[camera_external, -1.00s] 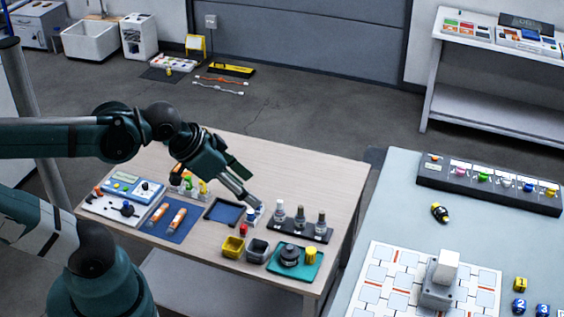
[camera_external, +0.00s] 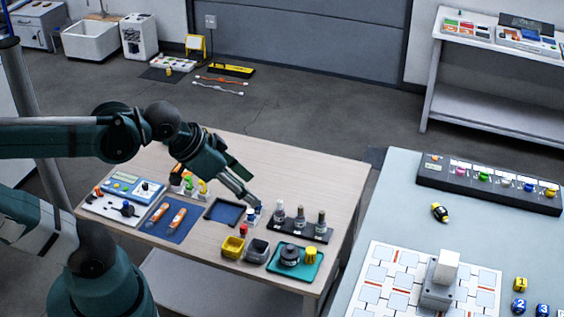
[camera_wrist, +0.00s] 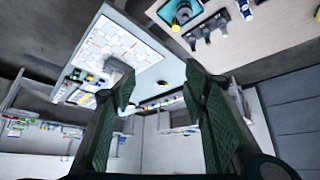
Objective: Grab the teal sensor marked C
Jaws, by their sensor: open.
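My gripper (camera_external: 250,200) is over the wooden table, tilted down and to the right. Its fingers are apart and nothing shows between them in the wrist view (camera_wrist: 160,88). Small blue-and-white pieces (camera_external: 251,216) stand right by the fingertips, partly hidden by them; I cannot tell if they touch. Such pieces also show at the top of the wrist view (camera_wrist: 246,9). I cannot make out a letter C or surely pick out a teal sensor in either view.
A black holder with several bottles (camera_external: 301,221) stands right of my gripper. In front are a yellow bin (camera_external: 233,247), a grey bin (camera_external: 257,251) and a teal tray (camera_external: 308,272). A second table (camera_external: 398,213) stands at right.

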